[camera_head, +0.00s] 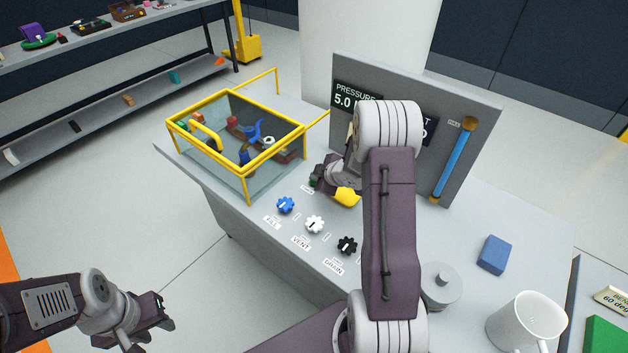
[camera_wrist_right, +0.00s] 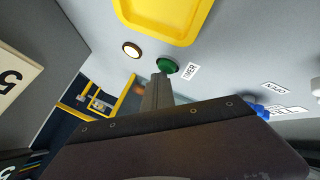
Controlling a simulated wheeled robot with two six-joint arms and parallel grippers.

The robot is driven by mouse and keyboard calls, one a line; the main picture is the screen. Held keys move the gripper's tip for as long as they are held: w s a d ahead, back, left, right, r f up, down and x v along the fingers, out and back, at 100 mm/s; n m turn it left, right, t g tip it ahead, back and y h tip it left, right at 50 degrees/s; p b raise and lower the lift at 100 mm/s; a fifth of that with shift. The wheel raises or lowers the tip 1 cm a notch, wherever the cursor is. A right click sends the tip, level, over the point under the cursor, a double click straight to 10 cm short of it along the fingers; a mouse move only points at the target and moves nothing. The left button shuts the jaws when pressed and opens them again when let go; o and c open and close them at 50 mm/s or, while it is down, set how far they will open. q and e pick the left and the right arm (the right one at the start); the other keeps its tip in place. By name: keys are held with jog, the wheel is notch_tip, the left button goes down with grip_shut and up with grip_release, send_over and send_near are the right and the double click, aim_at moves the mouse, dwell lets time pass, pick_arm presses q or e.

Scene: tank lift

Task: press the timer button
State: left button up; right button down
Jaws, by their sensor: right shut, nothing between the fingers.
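The green timer button (camera_wrist_right: 167,65) sits on the grey bench top beside a small TIMER label (camera_wrist_right: 190,72) in the right wrist view. In the head view only a sliver of it (camera_head: 312,182) shows beside my right gripper (camera_head: 322,180). My right gripper's fingers (camera_wrist_right: 158,88) are shut and empty, with their tips right by the button. I cannot tell whether they touch it. My left gripper (camera_head: 150,322) is open and empty at the lower left, away from the bench.
A yellow-framed glass tank (camera_head: 225,160) stands behind-left. Blue (camera_head: 285,205), white (camera_head: 314,224) and black (camera_head: 347,245) knobs line the front. A yellow piece (camera_head: 347,197) lies close to my right gripper. A grey panel (camera_head: 400,80) stands behind; a mug (camera_head: 525,325) and blue block (camera_head: 494,255) are right.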

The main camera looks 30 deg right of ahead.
jog(key=shift+r+p, duration=0.9)
notch_tip(320, 180, up, 5)
jog(key=p, duration=0.5)
dwell(0.4)
